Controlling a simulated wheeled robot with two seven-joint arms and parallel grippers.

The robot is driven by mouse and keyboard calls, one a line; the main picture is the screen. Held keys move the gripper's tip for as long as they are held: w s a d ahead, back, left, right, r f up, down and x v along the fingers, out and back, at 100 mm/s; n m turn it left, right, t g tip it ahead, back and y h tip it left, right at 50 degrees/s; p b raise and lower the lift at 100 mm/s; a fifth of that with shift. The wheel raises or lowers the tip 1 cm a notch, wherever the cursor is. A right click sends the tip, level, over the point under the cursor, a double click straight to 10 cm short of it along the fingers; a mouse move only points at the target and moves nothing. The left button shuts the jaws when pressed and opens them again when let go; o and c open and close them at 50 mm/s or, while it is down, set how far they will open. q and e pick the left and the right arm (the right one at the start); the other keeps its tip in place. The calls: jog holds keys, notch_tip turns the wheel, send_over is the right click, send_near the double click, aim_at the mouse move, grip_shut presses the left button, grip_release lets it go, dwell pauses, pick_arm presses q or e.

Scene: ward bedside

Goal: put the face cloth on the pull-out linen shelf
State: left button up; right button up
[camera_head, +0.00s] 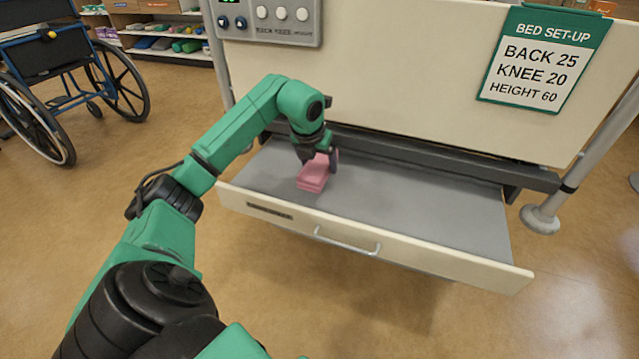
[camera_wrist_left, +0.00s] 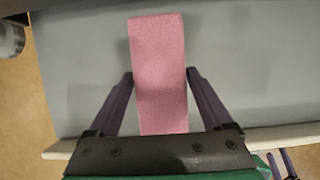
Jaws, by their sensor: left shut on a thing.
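The face cloth (camera_head: 314,177) is a folded pink block inside the pulled-out linen shelf (camera_head: 440,215), in its left half. It also shows in the left wrist view (camera_wrist_left: 158,70), long and upright in the picture between the fingers. My left gripper (camera_head: 320,158) is shut on the cloth, with a finger on each side (camera_wrist_left: 160,85). The shelf's grey floor lies under the cloth; I cannot tell whether the cloth touches it.
The shelf has a cream front with a metal handle (camera_head: 347,243). Behind it stands the bed's end board (camera_head: 400,80) with a green set-up card (camera_head: 545,58) and a control panel (camera_head: 268,20). A wheelchair (camera_head: 60,80) is at the far left. The shelf's right half is empty.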

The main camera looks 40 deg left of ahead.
pick_arm(q)
notch_tip(320, 180, down, 5)
jog(key=shift+r+b, duration=0.2)
jog(key=shift+b, duration=0.65)
jog(key=o, duration=1.1)
jog(key=shift+r, duration=0.1)
